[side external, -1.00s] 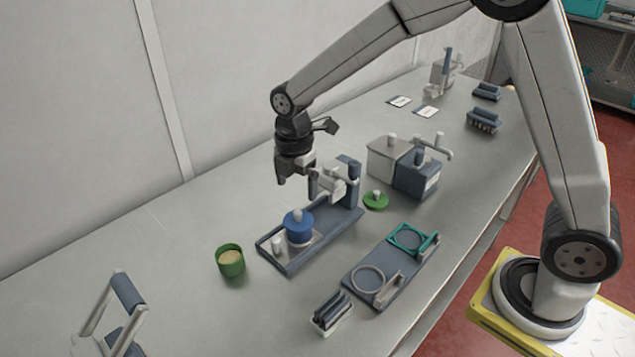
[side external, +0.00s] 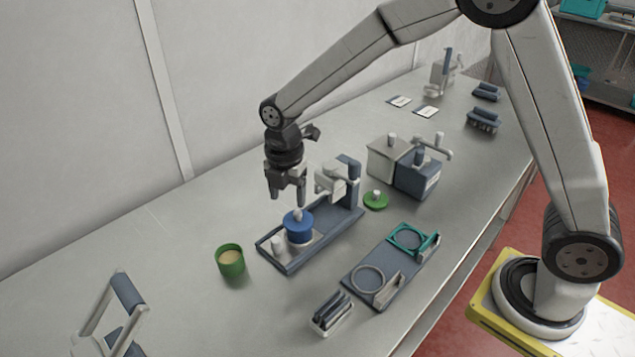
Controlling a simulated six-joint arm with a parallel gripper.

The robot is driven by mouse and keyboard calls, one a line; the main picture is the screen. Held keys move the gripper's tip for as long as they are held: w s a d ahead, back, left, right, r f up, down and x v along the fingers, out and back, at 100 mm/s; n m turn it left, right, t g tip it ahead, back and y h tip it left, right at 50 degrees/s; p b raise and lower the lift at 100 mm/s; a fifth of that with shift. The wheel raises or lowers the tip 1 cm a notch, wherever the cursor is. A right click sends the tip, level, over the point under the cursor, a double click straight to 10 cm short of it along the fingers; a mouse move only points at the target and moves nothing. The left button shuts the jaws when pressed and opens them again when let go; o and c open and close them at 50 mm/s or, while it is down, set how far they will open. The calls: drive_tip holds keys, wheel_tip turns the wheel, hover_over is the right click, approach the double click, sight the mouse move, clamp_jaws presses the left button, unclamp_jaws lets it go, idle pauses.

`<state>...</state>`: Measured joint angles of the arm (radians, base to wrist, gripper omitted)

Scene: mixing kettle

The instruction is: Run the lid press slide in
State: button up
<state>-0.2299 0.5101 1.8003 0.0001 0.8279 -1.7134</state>
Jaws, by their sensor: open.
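The lid press is a dark blue-grey tray-like base (side external: 292,267) with an upright post (side external: 352,180) at its far right end and a light grey press head (side external: 330,180) on that post. A blue lidded pot (side external: 298,229) with a pale knob stands on the slide plate (side external: 316,239) toward the near left end of the base. A small pale knob (side external: 277,243) stands at the plate's left front. My gripper (side external: 287,203) points down, open and empty, above and slightly left of the blue pot. Whether its fingertips touch the pot's knob cannot be told.
A green cup (side external: 230,261) with tan contents stands left of the press. A green lid (side external: 376,200) lies to its right. A two-ring fixture (side external: 345,278) and a small rack (side external: 331,314) are in front. Grey and blue boxes (side external: 416,177) stand behind right.

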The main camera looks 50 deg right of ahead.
sight(276, 239)
drive_tip(key=a+n, duration=0.1)
drive_tip(key=a+f+n, duration=0.1)
drive_tip(key=n, duration=0.1)
drive_tip(key=a+f+n, duration=0.1)
drive_tip(key=a, duration=0.1)
drive_tip(key=shift+s+a+f+n, duration=0.1)
drive_tip(key=shift+f+n, duration=0.05)
drive_tip(key=shift+n, duration=0.25)
drive_tip(key=shift+f, duration=0.1)
drive_tip(key=shift+f, duration=3.8)
clamp_jaws()
